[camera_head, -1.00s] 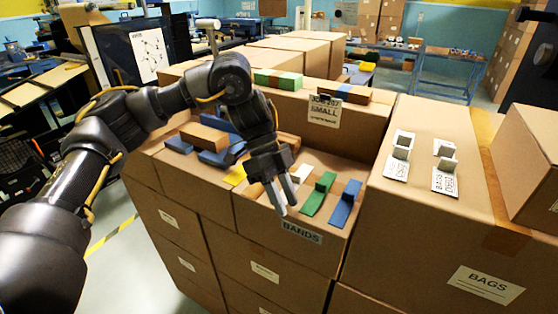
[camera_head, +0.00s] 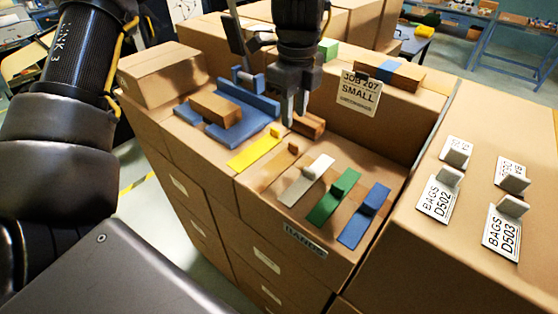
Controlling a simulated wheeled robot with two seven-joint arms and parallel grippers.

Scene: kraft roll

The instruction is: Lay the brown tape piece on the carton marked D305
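The brown tape piece (camera_head: 278,168) lies on the carton marked BANDS (camera_head: 306,238), between a yellow piece (camera_head: 254,151) and a white piece (camera_head: 306,180); its raised tab stands at its far end. My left gripper (camera_head: 294,122) points down above and behind the brown piece, apart from it, near a small brown block (camera_head: 312,125). Its two fingers show a gap with nothing seen between them. No D305 marking is readable; label cards on the right carton read BAGS D502 (camera_head: 436,199) and BAGS D503 (camera_head: 501,234). My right gripper is not in view.
A green piece (camera_head: 331,200) and a blue piece (camera_head: 365,215) lie to the right on the BANDS carton. Blue blocks with a brown block (camera_head: 215,109) on them lie left. A raised carton marked JOB 207 SMALL (camera_head: 359,94) stands behind, with a blue-banded brown block (camera_head: 389,75) on top.

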